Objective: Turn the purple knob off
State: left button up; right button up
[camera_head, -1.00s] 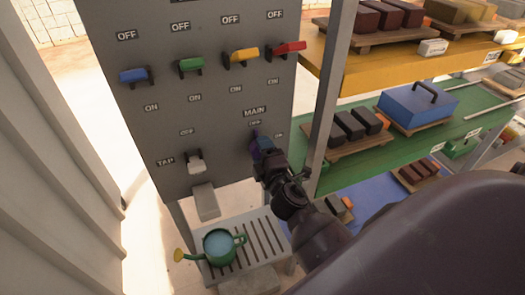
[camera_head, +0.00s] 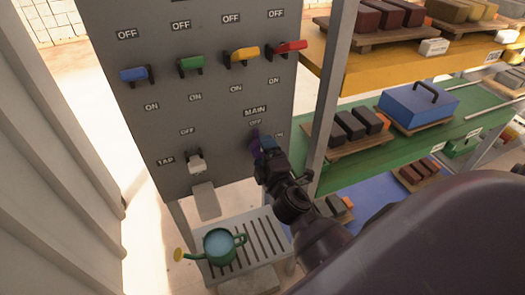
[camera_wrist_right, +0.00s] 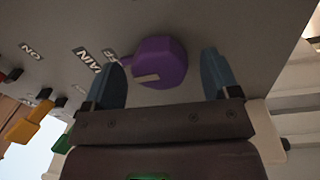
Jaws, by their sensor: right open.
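The purple knob (camera_wrist_right: 160,62) sits on the grey panel under the MAIN label, with a pale pointer mark on its face. In the head view only a sliver of the purple knob (camera_head: 254,142) shows, as my right gripper covers most of it. My right gripper (camera_head: 264,148) is at the panel in front of the knob. In the right wrist view its two blue fingers (camera_wrist_right: 166,80) are open, one on each side of the knob, with gaps visible between them and it. My left gripper is not in view.
Blue (camera_head: 134,75), green (camera_head: 190,64), yellow (camera_head: 241,54) and red (camera_head: 288,47) levers line the upper panel. A white tap lever (camera_head: 196,162) is lower left. A green watering can (camera_head: 219,246) stands on the slatted tray (camera_head: 262,237). Shelves with blocks stand close on the right.

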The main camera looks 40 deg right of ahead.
jog(key=b+v, duration=0.1)
jog(key=v, duration=0.8)
jog(key=shift+s+a+b, duration=0.15)
jog(key=shift+s+b, duration=0.2)
